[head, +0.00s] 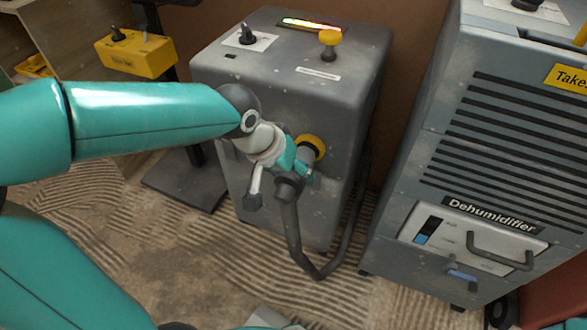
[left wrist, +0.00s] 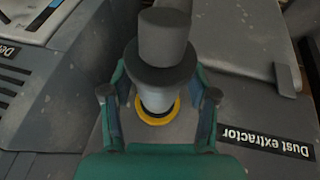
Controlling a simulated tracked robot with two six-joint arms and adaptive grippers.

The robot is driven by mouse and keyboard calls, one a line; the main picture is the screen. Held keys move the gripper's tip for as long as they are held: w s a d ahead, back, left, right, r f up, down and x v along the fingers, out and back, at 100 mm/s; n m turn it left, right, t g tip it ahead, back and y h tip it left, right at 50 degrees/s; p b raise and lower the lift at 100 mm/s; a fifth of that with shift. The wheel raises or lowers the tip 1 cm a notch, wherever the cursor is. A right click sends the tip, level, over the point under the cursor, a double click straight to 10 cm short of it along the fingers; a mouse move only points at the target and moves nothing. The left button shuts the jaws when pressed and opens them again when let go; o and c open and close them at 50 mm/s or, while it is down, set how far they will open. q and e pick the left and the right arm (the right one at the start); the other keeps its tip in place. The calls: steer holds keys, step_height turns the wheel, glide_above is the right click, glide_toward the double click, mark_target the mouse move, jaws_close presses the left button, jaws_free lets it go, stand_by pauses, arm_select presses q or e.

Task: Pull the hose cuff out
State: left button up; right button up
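The grey hose cuff (left wrist: 165,38) shows in the left wrist view as a dark cylinder with a wide flange and a paler neck. The neck runs to the yellow port ring (left wrist: 156,115). In the head view the yellow ring (head: 314,146) sits on the front of the grey dust extractor (head: 345,120). My left gripper (head: 292,172) is at the cuff, with one finger on each side in the wrist view (left wrist: 161,82). Narrow gaps show between fingers and neck; the flange partly hides the fingertips. My right gripper is not in view.
The grey hose (head: 300,250) hangs from the cuff and loops up at the right. A dehumidifier (head: 400,200) stands close at right. A yellow control box (head: 137,56) on a stand is at back left. Rough, ridged floor (head: 110,235) lies in front.

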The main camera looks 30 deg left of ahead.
arm_select(q)
steer(key=shift+o, duration=0.9)
steer(key=shift+w, duration=0.1)
steer(key=shift+r, duration=0.1)
steer(key=v, duration=1.1)
steer(key=shift+s+r, duration=0.3)
